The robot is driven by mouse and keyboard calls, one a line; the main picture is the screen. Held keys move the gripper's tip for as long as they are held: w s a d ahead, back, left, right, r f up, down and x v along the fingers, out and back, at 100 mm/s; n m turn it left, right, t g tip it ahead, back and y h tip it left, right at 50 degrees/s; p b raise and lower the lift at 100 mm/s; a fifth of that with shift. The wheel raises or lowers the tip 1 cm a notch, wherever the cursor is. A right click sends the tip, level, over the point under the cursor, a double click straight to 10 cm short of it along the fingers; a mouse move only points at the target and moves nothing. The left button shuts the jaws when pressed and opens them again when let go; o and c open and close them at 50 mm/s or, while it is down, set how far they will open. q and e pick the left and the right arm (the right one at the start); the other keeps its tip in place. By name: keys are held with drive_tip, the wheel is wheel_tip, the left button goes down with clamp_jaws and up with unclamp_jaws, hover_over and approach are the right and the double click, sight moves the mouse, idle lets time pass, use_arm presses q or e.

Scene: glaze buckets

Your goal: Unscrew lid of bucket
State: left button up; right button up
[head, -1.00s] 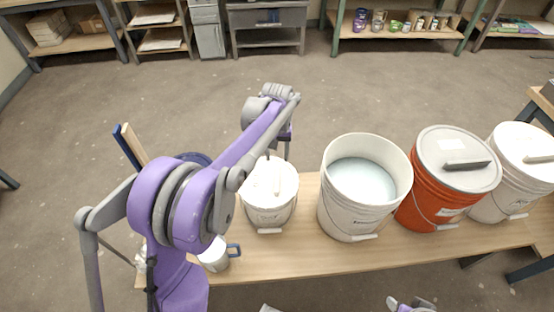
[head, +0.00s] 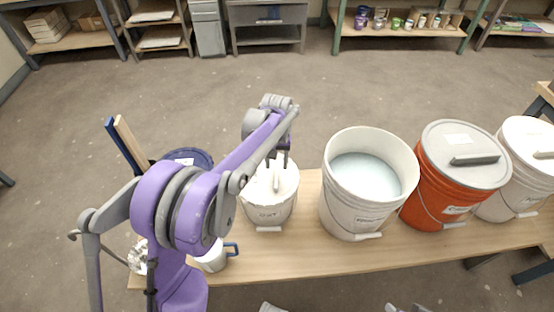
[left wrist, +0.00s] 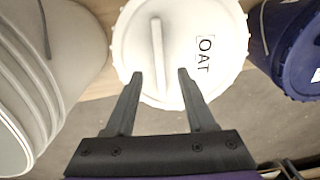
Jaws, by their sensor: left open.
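A small white bucket (head: 266,212) stands on the wooden table with its white lid (head: 284,181) on. The lid has a raised bar handle and shows in the left wrist view (left wrist: 185,30) with the letters "OAT". My left gripper (head: 280,158) is above the far side of the lid. In the left wrist view it (left wrist: 160,74) is open, fingers pointing at the lid near one end of the bar handle (left wrist: 156,45), with nothing between them. Whether the fingertips touch the lid is unclear. At the bottom edge of the head view, a cropped grey and purple part may be my right arm; its jaws cannot be made out.
An open white bucket of pale liquid (head: 366,180) stands right of the small one. An orange bucket (head: 433,195) and another white bucket (head: 508,190) stand farther right. A dark blue lidded bucket (head: 190,156) and a mug (head: 212,259) are left. The table front (head: 310,258) is clear.

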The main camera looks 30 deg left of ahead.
sight(277, 172)
use_arm(q)
drive_tip(key=shift+f+b, duration=1.35)
drive_tip(key=shift+f, duration=1.15)
drive_tip(key=shift+c, duration=0.3)
drive_tip(key=shift+s, duration=0.1)
clamp_jaws()
